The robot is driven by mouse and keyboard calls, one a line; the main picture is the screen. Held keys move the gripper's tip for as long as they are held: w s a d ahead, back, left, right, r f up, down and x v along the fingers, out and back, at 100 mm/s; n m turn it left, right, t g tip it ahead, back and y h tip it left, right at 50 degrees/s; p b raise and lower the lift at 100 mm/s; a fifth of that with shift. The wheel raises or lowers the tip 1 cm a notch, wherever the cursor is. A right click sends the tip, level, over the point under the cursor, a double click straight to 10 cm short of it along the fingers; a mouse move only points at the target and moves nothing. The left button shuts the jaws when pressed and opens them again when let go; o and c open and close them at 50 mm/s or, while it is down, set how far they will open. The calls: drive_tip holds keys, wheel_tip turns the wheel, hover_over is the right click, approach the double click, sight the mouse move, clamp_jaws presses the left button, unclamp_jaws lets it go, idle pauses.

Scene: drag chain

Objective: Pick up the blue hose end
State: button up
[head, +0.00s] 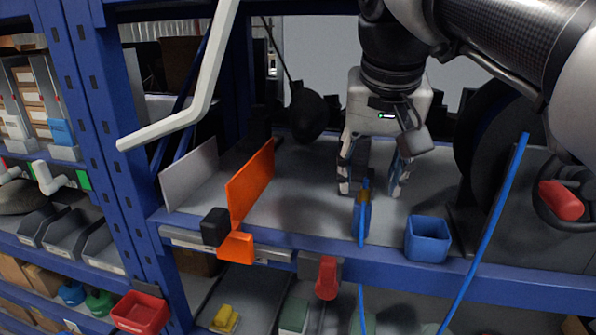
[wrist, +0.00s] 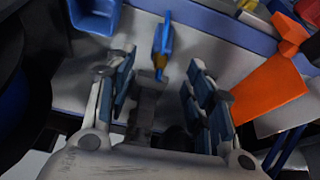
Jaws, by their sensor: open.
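The blue hose end (head: 362,217) stands roughly upright at the front edge of the grey shelf, with a yellowish tip on top. In the wrist view, the hose end (wrist: 163,42) is at top centre, with its yellowish tip pointing toward the space between my fingertips. My gripper (head: 371,186) is open and empty, pointing down over the shelf just behind the hose end. In the wrist view, my gripper (wrist: 159,66) has a finger on either side of the tip's line, with no clear contact. The exact depth gap is hard to tell.
A blue cup (head: 428,240) is right of the hose end. An orange panel (head: 250,185) stands to the left. A blue hose length (head: 490,230) runs diagonally at the right, near a dark reel (head: 490,140). A red handle (head: 327,278) hangs below the shelf edge.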

sight(365, 195)
drive_tip(key=x, duration=0.7)
drive_tip(key=shift+w+r, duration=0.15)
drive_tip(key=shift+w, duration=0.05)
drive_tip(key=shift+s, duration=0.1)
drive_tip(key=shift+c, duration=0.5)
drive_tip(key=c, duration=1)
drive_tip(key=shift+a+r, duration=0.1)
drive_tip(key=shift+c, duration=0.2)
